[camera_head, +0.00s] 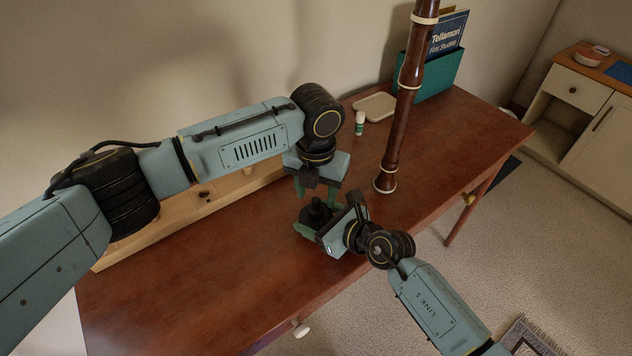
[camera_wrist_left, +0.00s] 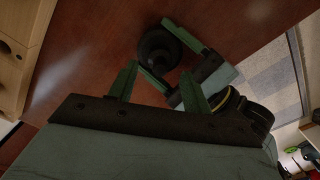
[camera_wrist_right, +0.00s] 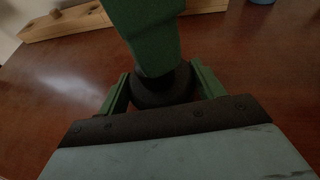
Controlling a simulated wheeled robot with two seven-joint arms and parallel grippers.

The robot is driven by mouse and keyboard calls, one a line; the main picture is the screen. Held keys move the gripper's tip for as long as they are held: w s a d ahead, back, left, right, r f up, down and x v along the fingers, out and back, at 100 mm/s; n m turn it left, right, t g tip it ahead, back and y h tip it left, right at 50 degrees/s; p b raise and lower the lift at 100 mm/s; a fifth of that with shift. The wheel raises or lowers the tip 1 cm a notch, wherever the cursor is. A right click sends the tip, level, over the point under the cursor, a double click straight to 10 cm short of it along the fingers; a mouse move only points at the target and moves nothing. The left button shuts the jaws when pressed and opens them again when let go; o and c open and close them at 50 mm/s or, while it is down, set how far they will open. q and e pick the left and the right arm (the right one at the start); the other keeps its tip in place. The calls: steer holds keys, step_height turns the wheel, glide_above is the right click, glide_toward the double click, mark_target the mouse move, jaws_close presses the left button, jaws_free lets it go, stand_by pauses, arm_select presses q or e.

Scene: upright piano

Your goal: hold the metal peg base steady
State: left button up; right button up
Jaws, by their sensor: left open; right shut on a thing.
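The peg base (camera_head: 317,211) is a dark, round base with a short upright post, standing on the table. It also shows in the left wrist view (camera_wrist_left: 158,48) and in the right wrist view (camera_wrist_right: 160,93). My right gripper (camera_head: 312,222) is shut on the base, with its green fingers on either side low by the table. My left gripper (camera_head: 316,194) is open and empty just above the base, pointing down. One green left finger covers the post in the right wrist view.
A brown wooden wind instrument (camera_head: 408,90) stands upright on the table (camera_head: 200,285) to the right. Behind are a small bottle (camera_head: 360,124), a pale dish (camera_head: 376,106) and a teal holder (camera_head: 440,75) with books. A pale wooden piece (camera_head: 140,235) lies behind my left arm.

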arm_select(q)
steer(key=n, duration=0.5)
steer(key=shift+r+n, duration=0.3)
steer(key=n, duration=0.3)
steer(key=shift+r+n, duration=0.15)
steer(key=shift+n, duration=0.15)
steer(key=n, duration=0.3)
steer(key=shift+r+n, duration=0.2)
steer(key=shift+n, duration=0.1)
steer(key=n, duration=0.3)
steer(key=shift+r+n, duration=0.15)
steer(key=shift+n, duration=0.15)
steer(key=n, duration=0.3)
steer(key=shift+r+n, duration=0.15)
steer(key=shift+n, duration=0.15)
steer(key=n, duration=0.5)
steer(key=shift+r, duration=0.3)
steer(key=n, duration=0.5)
steer(key=shift+r+n, duration=0.25)
steer(key=shift+n, duration=0.05)
steer(key=n, duration=0.3)
steer(key=shift+r+n, duration=0.15)
steer(key=shift+n, duration=0.15)
